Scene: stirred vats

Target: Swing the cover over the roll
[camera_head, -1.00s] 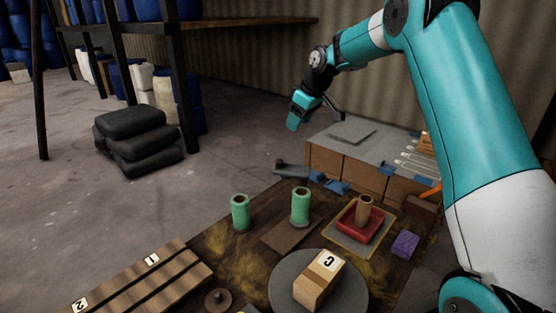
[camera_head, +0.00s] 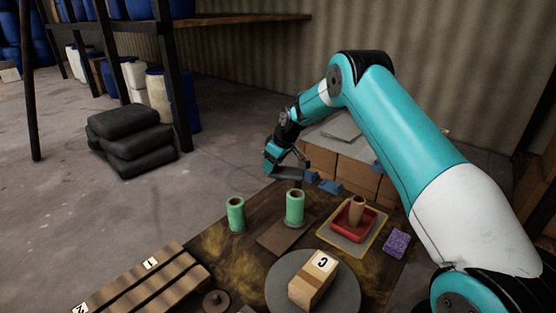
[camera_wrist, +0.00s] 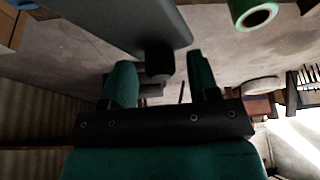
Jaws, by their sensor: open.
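A dark grey flat piece, which looks like the cover (camera_head: 288,173), lies at the back edge of the worktable, partly hidden by my gripper (camera_head: 271,165). In the wrist view the grey cover (camera_wrist: 125,20) fills the upper left, and its black knob (camera_wrist: 160,60) shows between my two fingers (camera_wrist: 162,75). The fingers are open, with a gap on each side of the knob. Two upright green rolls stand on the table, one at left (camera_head: 236,214) and one (camera_head: 295,207) nearer the cover. One green roll (camera_wrist: 255,13) shows in the wrist view. I cannot tell which roll is meant.
A brown cylinder (camera_head: 357,211) stands in a red dish (camera_head: 342,224). A purple sponge (camera_head: 397,243) lies right of it. A block marked C (camera_head: 314,280) rests on a round grey disc (camera_head: 348,293). Slatted wood (camera_head: 150,288) lies front left. Boxes (camera_head: 350,172) stand behind.

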